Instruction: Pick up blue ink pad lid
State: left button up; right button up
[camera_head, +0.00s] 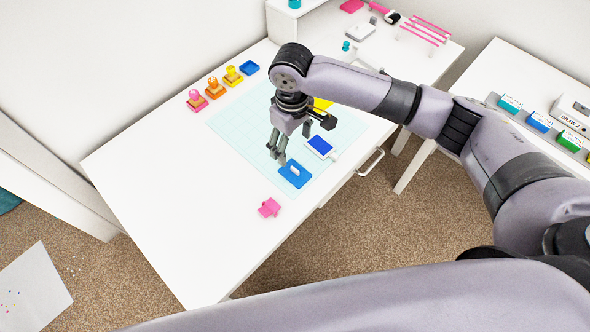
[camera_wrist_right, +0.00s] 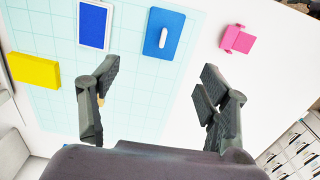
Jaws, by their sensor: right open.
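The blue ink pad lid (camera_head: 301,180), a flat blue slab with a small white handle, lies on the pale cutting mat (camera_head: 240,125). It shows at the top of the right wrist view (camera_wrist_right: 155,48). The open blue ink pad (camera_head: 320,146), with a dark blue face and white rim, lies beside it and also shows in the right wrist view (camera_wrist_right: 95,25). My right gripper (camera_head: 277,157) is open and empty, above the mat near the lid. In the right wrist view its fingers (camera_wrist_right: 157,88) are spread, with the lid beyond them. My left gripper is out of view.
A pink piece (camera_head: 269,207) lies on the white table near the lid. A yellow block (camera_wrist_right: 35,70) lies on the mat's other side. Several stamps (camera_head: 214,88) stand along the table's back-left edge. The left front of the table is clear.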

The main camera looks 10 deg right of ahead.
aim_at(294, 167)
notch_tip(294, 167, down, 10)
jog(key=shift+s+f+p, duration=0.1)
jog(key=shift+f+p, duration=0.05)
jog(key=shift+p, duration=0.55)
jog(key=shift+c, duration=0.4)
jog(key=shift+s, duration=0.1)
grip_shut()
